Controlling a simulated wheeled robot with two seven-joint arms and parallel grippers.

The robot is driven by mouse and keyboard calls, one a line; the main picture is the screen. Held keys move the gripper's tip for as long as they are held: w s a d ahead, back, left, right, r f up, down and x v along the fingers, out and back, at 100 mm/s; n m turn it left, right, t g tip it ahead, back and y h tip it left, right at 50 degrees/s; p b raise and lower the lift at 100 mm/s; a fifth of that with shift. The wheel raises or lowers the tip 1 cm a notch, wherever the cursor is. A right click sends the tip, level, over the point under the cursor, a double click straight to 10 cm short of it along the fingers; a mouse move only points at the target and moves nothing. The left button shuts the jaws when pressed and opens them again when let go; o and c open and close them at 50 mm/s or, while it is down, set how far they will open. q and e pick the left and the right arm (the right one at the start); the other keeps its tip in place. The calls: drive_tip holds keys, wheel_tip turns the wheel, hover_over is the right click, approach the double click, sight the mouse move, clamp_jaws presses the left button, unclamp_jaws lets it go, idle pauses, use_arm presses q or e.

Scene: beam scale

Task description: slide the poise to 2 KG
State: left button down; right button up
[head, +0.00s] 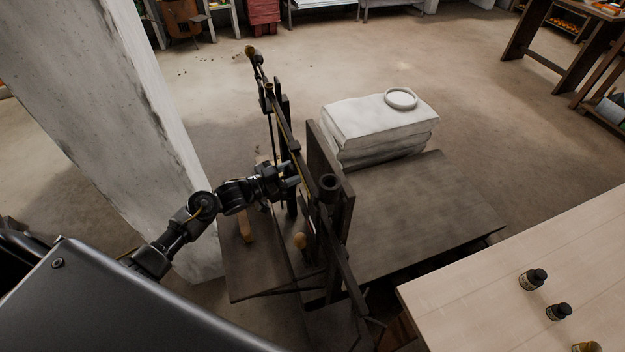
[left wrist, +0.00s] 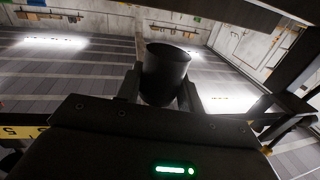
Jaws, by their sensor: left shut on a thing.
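The beam scale's long dark beam (head: 281,122) runs from the upper left towards the lower middle in the head view, with a brass strip along it. The poise appears to be a dark cylinder (head: 329,187) beside the beam. In the left wrist view the dark cylinder (left wrist: 166,72) sits between my fingers. My left gripper (head: 291,173) reaches the beam from the left and is shut on it. A yellow marked strip (left wrist: 22,132) shows at the left edge of the wrist view, with a 5 on it. The 2 KG mark cannot be made out. My right gripper is out of view.
A dark upright board (head: 333,165) stands right of the beam, by the scale's wide platform (head: 425,215). A pale pillar (head: 125,120) stands left. A table (head: 480,290) with small bottles is front right.

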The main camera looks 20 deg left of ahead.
sight(293, 162)
use_arm(q)
drive_tip(key=shift+w+a+r+b, duration=0.1)
drive_tip(key=shift+w+a+b, duration=0.3)
drive_tip(key=shift+w+a, duration=0.7)
drive_tip(key=c, duration=0.9)
unclamp_jaws()
drive_tip(key=shift+d, duration=0.1)
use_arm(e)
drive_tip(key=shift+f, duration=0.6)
use_arm(q)
drive_tip(key=shift+b+v, duration=1.3)
drive_tip(key=shift+v, duration=4.1)
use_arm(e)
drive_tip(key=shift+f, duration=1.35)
